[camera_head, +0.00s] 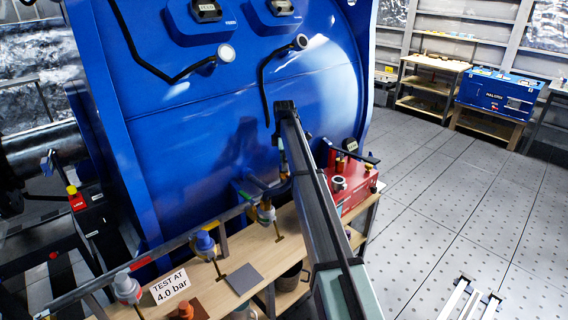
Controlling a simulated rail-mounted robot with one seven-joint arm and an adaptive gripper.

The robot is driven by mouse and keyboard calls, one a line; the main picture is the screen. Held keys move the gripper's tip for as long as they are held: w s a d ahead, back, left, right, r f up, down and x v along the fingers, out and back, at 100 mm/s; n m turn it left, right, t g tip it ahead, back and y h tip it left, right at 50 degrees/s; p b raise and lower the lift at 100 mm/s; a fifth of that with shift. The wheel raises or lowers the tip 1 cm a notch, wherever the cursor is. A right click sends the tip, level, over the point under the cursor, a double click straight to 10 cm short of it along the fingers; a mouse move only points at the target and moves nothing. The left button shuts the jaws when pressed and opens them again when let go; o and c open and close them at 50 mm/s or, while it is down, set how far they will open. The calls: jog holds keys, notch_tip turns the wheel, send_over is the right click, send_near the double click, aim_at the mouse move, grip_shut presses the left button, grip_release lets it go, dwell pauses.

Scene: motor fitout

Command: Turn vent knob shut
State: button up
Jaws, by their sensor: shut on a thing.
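My arm reaches from the bottom of the head view up to the blue vessel, and its wrist folds down behind the forearm. My gripper (272,187) is small, dark and partly covered by the arm. It is shut at the top of a brass-coloured valve (265,213) on the pipe above the wooden bench. The knob between the fingers is mostly hidden, and its turn angle cannot be seen. No label naming the vent knob is readable.
The large blue vessel (190,130) rises behind, with black handles. A red box unit (352,185) with knobs stands right of the arm on the bench (225,263). A sign reading "TEST AT 4.0 bar" (169,287) is at the front left. The floor at right is mostly clear.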

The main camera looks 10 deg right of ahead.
jog(key=m, duration=0.5)
jog(key=shift+s+f, duration=0.1)
jog(key=m, duration=0.6)
jog(key=shift+b, duration=0.3)
jog(key=m, duration=1)
jog(key=shift+s, duration=0.1)
jog(key=shift+m, duration=0.3)
jog(key=o, duration=1.1)
jog(key=shift+o, duration=0.2)
